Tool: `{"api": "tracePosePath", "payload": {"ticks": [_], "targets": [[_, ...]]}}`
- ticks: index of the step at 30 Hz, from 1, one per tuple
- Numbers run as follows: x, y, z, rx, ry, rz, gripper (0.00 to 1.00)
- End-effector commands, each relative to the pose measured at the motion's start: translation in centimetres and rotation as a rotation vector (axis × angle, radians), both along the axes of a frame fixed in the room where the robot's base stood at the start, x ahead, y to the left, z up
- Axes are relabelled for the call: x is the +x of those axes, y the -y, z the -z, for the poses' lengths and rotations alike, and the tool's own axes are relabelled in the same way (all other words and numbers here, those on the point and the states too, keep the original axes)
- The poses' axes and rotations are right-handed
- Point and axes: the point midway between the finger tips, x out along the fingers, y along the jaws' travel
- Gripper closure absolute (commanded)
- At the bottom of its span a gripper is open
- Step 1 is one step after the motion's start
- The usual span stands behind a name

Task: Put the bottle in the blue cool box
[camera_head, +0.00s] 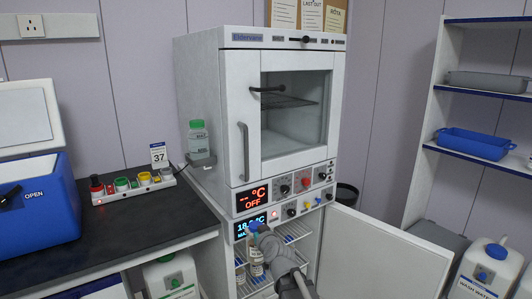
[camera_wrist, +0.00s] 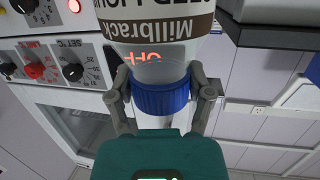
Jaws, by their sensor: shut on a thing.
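The held bottle has a blue cap (camera_wrist: 161,97), a clear neck and a white-and-brown label reading "Millbrack". My gripper (camera_wrist: 163,90) is shut around the cap in the wrist view. In the head view my gripper (camera_head: 262,236) is in front of the lower cabinet's open compartment, and a labelled bottle (camera_head: 256,262) shows just below it, partly hidden by my arm. The blue cool box (camera_head: 40,212) stands on the dark bench at the left, marked "OPEN". Its white lid (camera_head: 27,115) is raised; its inside is hidden from this angle.
The white incubator (camera_head: 235,120) stands above the lower cabinet, whose door (camera_head: 380,255) is swung open to the right. A green-capped bottle (camera_head: 198,140) sits on a side bracket. A wash water container (camera_head: 485,270) is at right.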

Motion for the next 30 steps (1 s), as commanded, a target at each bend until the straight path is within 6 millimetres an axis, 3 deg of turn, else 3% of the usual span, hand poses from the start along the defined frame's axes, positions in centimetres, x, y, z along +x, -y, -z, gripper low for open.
{"api": "tracePosePath", "payload": {"ticks": [1, 30], "targets": [[0.0, 0.0, -1.4, 0.0, 0.001, 0.001, 0.94], [0.0, -0.1, -14.3, 0.001, 0.001, -0.001, 0.94]]}}
